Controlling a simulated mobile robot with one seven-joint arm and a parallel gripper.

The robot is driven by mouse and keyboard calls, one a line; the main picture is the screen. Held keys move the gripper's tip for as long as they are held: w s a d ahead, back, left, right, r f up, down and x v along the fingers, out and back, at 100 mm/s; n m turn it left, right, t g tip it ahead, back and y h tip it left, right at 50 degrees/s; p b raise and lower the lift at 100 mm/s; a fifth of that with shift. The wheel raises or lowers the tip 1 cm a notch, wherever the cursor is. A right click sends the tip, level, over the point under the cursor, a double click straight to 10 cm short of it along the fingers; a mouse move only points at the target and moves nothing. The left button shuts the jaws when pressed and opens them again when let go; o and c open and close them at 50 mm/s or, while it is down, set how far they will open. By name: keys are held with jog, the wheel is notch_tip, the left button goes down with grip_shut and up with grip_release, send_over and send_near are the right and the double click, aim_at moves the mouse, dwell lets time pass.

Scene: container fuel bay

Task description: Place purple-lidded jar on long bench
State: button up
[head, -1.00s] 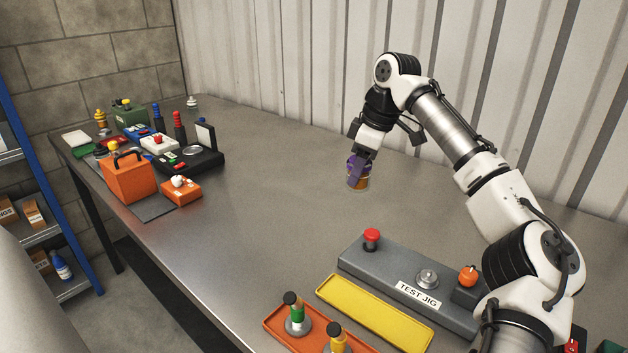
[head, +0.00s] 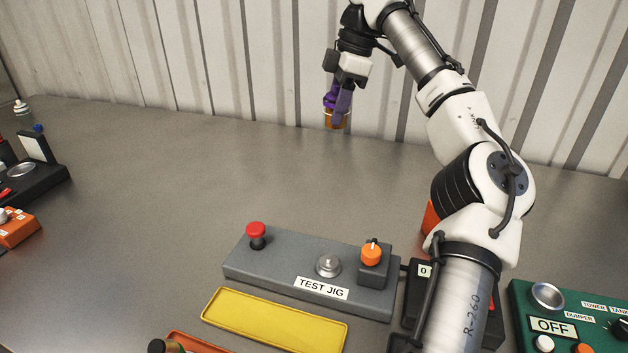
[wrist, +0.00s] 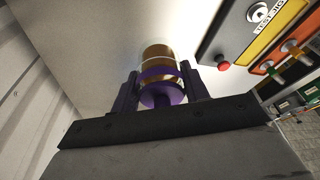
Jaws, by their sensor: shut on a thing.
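The purple-lidded jar (head: 335,115) has an amber body and hangs below my gripper (head: 338,98) in the head view. My gripper is shut on it near the purple lid. In the wrist view the jar (wrist: 158,62) sits between the two dark fingers of my gripper (wrist: 158,92). The long bench (head: 200,190) is a grey metal top running along the corrugated wall. The jar shows against the wall in the head view, over the rear part of the bench. I cannot tell its exact height above the top.
A grey test jig (head: 300,265) with a red button stands in front, with a yellow tray (head: 275,320) before it. A green control box (head: 570,320) is at right. A black case (head: 35,180) is at left. The bench's middle and back are clear.

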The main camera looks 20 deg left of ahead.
jog(key=shift+w+f+b, duration=0.1)
jog(key=shift+f+b, duration=0.85)
jog(key=shift+f, duration=7.75)
jog(key=shift+f, duration=0.1)
jog(key=o, duration=1.1)
jog(key=p+v, duration=0.1)
jog(key=v, duration=1.1)
jog(key=shift+w, duration=0.1)
